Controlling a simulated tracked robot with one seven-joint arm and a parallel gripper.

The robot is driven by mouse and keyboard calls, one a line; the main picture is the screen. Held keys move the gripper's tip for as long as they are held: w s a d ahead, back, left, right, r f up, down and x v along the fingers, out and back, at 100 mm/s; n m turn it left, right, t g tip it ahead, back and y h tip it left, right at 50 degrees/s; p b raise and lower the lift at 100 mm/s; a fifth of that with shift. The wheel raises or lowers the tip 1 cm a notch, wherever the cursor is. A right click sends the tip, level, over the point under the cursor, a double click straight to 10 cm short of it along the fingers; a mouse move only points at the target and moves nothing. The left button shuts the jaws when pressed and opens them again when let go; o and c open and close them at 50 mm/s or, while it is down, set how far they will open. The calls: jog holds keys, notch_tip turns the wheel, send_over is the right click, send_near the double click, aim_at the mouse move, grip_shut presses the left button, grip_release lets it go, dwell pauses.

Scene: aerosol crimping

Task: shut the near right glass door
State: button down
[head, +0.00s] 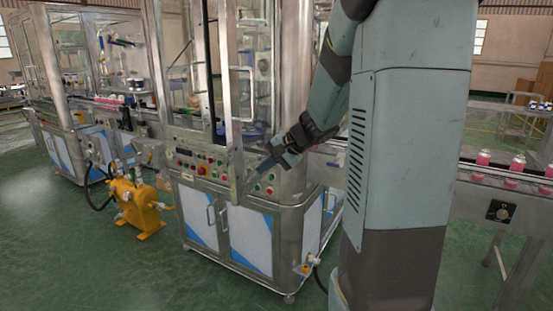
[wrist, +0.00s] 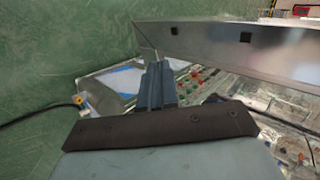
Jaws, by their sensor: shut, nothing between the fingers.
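The near right glass door (head: 233,140) stands swung outward from the front of the near machine in the head view, its metal frame reaching out over the control panel. Its long handle (head: 253,95) is upright on it. In the wrist view a broad metal frame strip (wrist: 225,45), seemingly this door's, crosses the upper right. My gripper (head: 250,180) is low beside the door's lower part, pointing down and left. Its fingers (wrist: 156,80) are together and empty, close to the strip's left end. I cannot tell whether they touch it.
The control panel (head: 205,170) with coloured buttons lies below the door, above the lower cabinet (head: 250,238). A yellow pump (head: 136,205) stands on the green floor to the left. A conveyor (head: 500,178) with pink-and-white cans runs at the right. Floor in front is clear.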

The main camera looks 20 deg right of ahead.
aim_at(241, 172)
jog(key=shift+w+a+f, duration=0.25)
jog(key=shift+w+a, duration=0.65)
jog(key=shift+w+a+f, duration=0.2)
jog(key=shift+w+a, duration=0.65)
jog(key=shift+w, duration=0.05)
